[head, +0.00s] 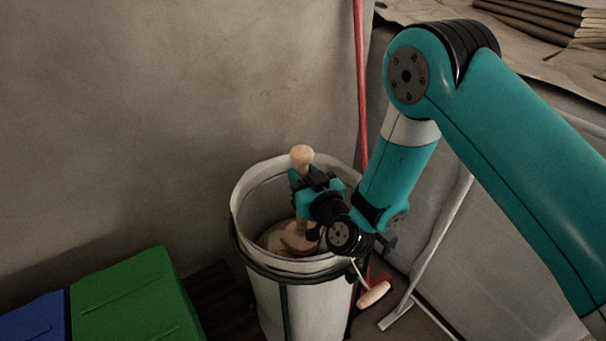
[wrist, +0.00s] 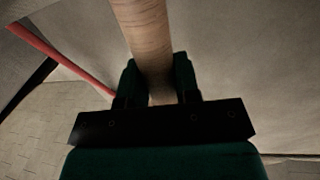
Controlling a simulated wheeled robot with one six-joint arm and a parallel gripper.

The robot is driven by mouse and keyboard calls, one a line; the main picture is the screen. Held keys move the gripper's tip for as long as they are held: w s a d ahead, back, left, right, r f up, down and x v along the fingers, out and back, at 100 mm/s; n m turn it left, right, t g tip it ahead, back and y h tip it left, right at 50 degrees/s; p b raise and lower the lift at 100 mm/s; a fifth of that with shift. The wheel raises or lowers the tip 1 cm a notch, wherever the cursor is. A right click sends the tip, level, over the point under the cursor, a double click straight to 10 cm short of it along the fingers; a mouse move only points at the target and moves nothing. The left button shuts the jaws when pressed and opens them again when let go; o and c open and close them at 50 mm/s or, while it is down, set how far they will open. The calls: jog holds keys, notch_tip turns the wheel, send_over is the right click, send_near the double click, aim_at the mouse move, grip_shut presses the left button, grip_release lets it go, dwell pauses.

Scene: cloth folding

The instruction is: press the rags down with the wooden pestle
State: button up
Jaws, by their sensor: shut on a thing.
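The wooden pestle (head: 302,157) stands roughly upright inside a tall white bin (head: 240,202), its knob above the rim and its wide foot low in the bin. My gripper (head: 312,188) is shut on the pestle's shaft. In the wrist view the shaft (wrist: 146,38) runs up between the two fingers of my gripper (wrist: 157,85). Tan cloth, which looks like the rags (head: 272,238), shows beside the foot inside the bin. Whether the foot touches the rags I cannot tell. My wrist hides part of the bin's right side.
A green box (head: 135,300) and a blue box (head: 32,318) stand at the lower left. A red pole (head: 359,70) rises behind the bin. Folded cloths (head: 550,20) lie on a table at the upper right.

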jog(key=shift+f+b, duration=1.55)
jog(key=shift+f, duration=0.45)
jog(key=shift+r, duration=0.1)
notch_tip(320, 180, up, 26)
jog(key=p, duration=2.6)
jog(key=shift+f, duration=0.2)
jog(key=shift+d, duration=0.1)
